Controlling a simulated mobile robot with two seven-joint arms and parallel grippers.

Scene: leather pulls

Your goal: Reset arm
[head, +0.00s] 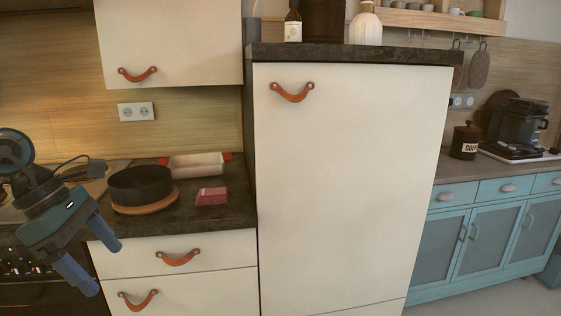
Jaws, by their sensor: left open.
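My left gripper (97,254) is at the lower left of the head view, in front of the counter and near the drawer fronts. Its two blue fingers are spread apart with nothing between them. My left arm comes in from the left edge. The fingers appear apart from the leather pull (178,258) on the upper drawer and the leather pull (138,300) on the lower drawer. My right gripper is not in view.
A tall white cabinet (345,190) stands in the middle. Blue cabinets (490,240) and a coffee machine (522,127) are at right.

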